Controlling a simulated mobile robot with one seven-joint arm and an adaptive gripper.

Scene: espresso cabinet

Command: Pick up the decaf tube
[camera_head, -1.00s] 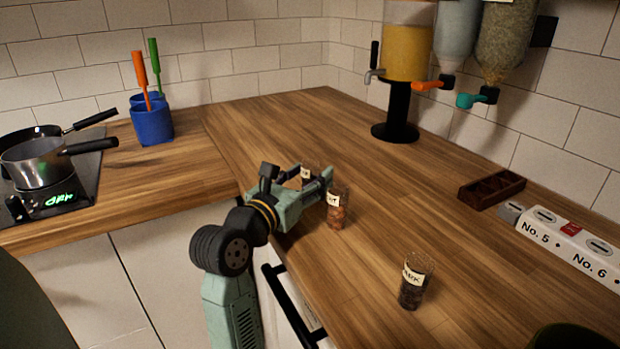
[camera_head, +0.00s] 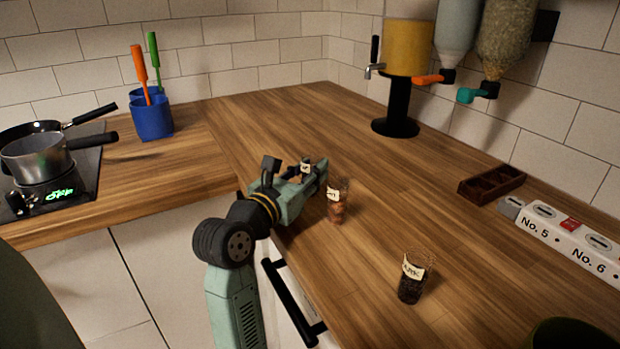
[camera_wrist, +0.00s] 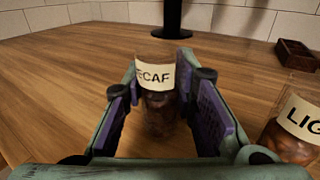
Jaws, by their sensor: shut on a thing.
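The decaf tube (camera_wrist: 160,108) is clear, with dark contents and a cream label reading "ECAF" in the wrist view. It stands upright between the purple pads of my gripper (camera_wrist: 163,115). In the head view my gripper (camera_head: 309,172) is low over the counter near its front edge, shut on the decaf tube (camera_head: 305,167), which is mostly hidden behind the fingers. A second tube (camera_head: 337,206) with lighter brown contents stands just right of my gripper; its label starts "LIG" in the wrist view (camera_wrist: 295,130).
A dark tube (camera_head: 411,280) stands nearer on the counter. A brown divided box (camera_head: 491,186) and a white numbered strip (camera_head: 565,237) lie to the right. A dispenser (camera_head: 398,100) stands behind. Blue cups (camera_head: 152,118) and pots (camera_head: 38,155) are left. The middle counter is clear.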

